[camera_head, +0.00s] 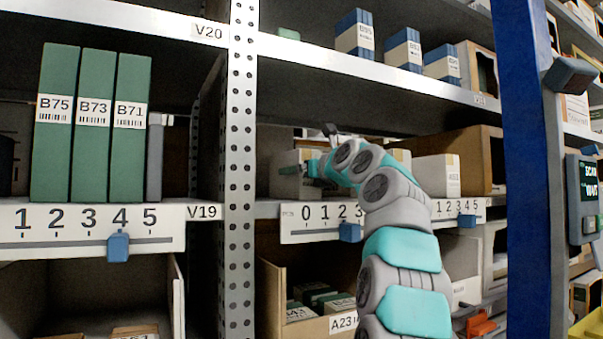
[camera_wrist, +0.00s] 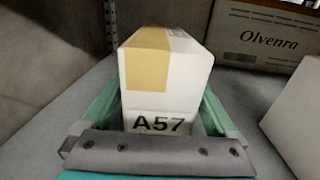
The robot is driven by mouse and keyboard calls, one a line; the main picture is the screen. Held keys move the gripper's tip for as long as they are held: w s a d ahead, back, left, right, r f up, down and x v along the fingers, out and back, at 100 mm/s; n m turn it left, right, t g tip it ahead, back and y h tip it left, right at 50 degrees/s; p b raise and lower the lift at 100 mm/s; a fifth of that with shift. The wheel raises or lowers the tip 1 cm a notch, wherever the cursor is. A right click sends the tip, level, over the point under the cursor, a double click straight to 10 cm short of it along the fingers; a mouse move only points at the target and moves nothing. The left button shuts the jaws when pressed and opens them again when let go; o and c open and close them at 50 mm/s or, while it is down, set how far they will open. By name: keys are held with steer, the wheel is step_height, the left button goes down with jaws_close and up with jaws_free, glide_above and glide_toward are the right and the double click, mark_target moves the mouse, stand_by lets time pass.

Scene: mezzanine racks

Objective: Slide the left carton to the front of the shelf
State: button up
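The left carton is a white box with a tan tape strip and the label A57, and it fills the middle of the wrist view (camera_wrist: 165,85). In the head view it (camera_head: 288,183) stands on the shelf above the 0 1 2 3 label strip, partly hidden by my arm. My gripper (camera_wrist: 162,95) has one green finger along each side of the carton. A narrow gap shows near the finger bases; whether the tips press on the sides I cannot tell. In the head view my gripper (camera_head: 314,168) is at the carton, largely hidden by my wrist.
A second white carton (camera_head: 437,175) stands right of my arm; it also shows in the wrist view (camera_wrist: 298,118). A brown Olvenra box (camera_wrist: 265,32) is behind. A perforated upright (camera_head: 238,180) stands close on the left. The upper shelf (camera_head: 370,72) is overhead. Bare shelf shows left of the carton.

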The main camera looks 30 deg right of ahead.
jaws_close()
stand_by(0.6)
steer(key=shift+s, duration=0.1)
